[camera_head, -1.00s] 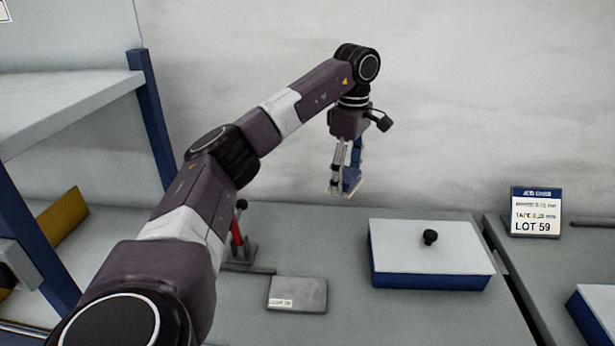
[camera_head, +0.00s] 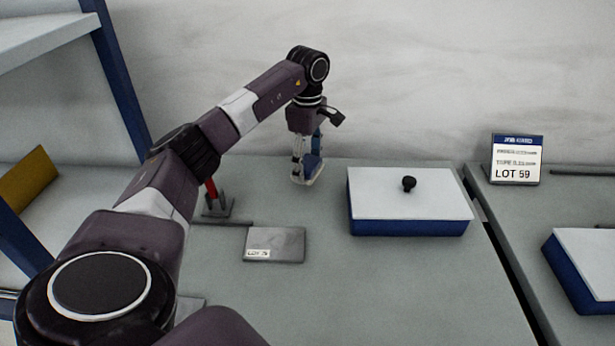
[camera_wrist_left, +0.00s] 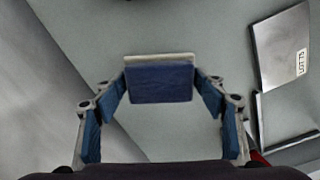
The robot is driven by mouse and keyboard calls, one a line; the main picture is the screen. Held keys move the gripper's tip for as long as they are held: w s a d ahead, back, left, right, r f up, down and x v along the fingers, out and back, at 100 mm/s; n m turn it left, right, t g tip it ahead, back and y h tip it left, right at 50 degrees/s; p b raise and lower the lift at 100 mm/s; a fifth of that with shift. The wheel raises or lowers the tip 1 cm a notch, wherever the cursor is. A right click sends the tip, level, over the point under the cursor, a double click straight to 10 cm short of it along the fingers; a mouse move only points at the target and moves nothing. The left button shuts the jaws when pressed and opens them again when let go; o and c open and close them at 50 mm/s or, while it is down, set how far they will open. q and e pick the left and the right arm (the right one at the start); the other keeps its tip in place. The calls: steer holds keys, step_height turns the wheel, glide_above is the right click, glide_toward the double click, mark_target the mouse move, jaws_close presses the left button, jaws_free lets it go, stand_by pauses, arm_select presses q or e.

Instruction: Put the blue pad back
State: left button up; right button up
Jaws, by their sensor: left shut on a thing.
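My left gripper (camera_head: 307,176) hangs pointing down over the far part of the grey bench, beyond the small grey plate and left of the white-lidded box. It is shut on the blue pad (camera_wrist_left: 160,84), a block with a pale layer along one edge. The pad sits between the blue-lined fingers in the left wrist view, and part of it also shows in the head view (camera_head: 313,163). The pad looks at or just above the bench top; I cannot tell whether it touches. My right gripper is not in view.
A grey plate (camera_head: 274,244) with a lot label lies on the bench (camera_head: 370,290). A blue box with a white lid (camera_head: 440,190) stands to the right. A red-handled clamp (camera_head: 213,202) stands left, partly behind my arm. A lot sign (camera_head: 517,160) stands at the far right.

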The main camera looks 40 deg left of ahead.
mark_target(308, 187)
arm_select(q)
steer(key=shift+f, duration=2.3)
steer(key=shift+f, duration=0.15)
steer(key=o, duration=1.1)
step_height(308, 187, up, 12)
steer(key=shift+r+b, duration=0.2)
steer(key=shift+b, duration=0.15)
steer(key=shift+r, duration=0.1)
